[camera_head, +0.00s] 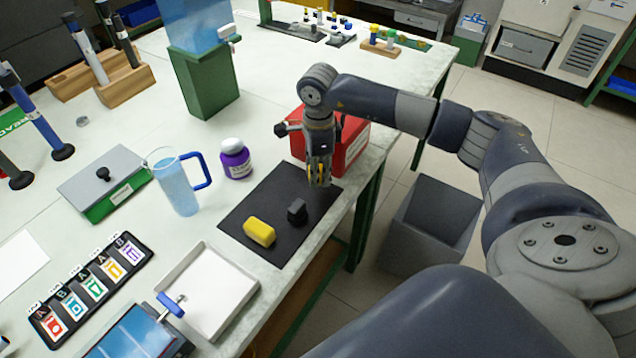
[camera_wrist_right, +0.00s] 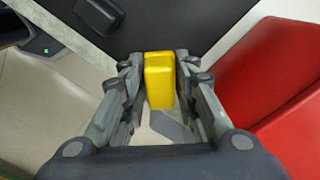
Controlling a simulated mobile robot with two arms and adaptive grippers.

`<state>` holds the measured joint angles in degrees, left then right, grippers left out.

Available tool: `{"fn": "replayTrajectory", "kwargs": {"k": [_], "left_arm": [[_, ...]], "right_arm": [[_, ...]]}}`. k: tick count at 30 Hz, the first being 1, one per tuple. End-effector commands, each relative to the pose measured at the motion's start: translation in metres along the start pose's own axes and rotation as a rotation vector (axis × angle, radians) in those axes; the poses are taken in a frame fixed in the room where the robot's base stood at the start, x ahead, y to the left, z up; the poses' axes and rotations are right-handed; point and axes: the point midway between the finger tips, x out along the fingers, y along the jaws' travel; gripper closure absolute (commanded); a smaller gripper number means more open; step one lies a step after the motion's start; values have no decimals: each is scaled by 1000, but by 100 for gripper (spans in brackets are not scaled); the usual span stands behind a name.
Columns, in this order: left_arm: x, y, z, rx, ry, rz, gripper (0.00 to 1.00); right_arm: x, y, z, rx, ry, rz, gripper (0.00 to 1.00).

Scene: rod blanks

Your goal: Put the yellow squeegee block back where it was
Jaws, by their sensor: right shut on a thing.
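My right gripper (camera_head: 319,174) is shut on a yellow block (camera_wrist_right: 159,80), held between its two fingers in the right wrist view. In the head view only slivers of this block show between the fingers, near the right edge of the black mat (camera_head: 264,194). A second yellow block (camera_head: 259,232) lies on the mat. A dark grey block (camera_head: 297,211) lies beside it, with a gap between them; it also shows at the top of the right wrist view (camera_wrist_right: 98,13). I cannot tell from looks which yellow block is the squeegee block. My left gripper is not in view.
A red box (camera_head: 352,142) stands just behind my right gripper. A purple jar (camera_head: 235,159), a blue jug (camera_head: 178,186) and a white tray (camera_head: 207,287) stand around the mat. The table's edge runs close on the right, with a grey bin (camera_head: 428,222) below. The mat's upper part is bare.

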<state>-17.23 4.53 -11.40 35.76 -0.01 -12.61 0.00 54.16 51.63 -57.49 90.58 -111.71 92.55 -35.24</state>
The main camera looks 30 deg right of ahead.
Motion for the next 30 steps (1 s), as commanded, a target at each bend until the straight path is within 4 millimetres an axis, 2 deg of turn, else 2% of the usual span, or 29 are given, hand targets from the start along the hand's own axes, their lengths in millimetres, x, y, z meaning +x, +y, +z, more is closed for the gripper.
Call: {"fn": "replayTrajectory", "kwargs": {"k": [7,12,23,24,26,30], "left_arm": [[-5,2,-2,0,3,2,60],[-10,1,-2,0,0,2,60],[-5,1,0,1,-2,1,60],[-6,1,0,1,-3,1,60],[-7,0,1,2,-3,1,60],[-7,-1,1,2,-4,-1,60]], "right_arm": [[21,1,0,-1,0,1,94],[45,1,0,-2,1,2,94],[52,0,0,-3,-1,-1,94],[50,0,0,-2,-1,-1,65],[50,0,0,-2,-1,-1,52],[50,0,0,-2,0,-1,52]]}}
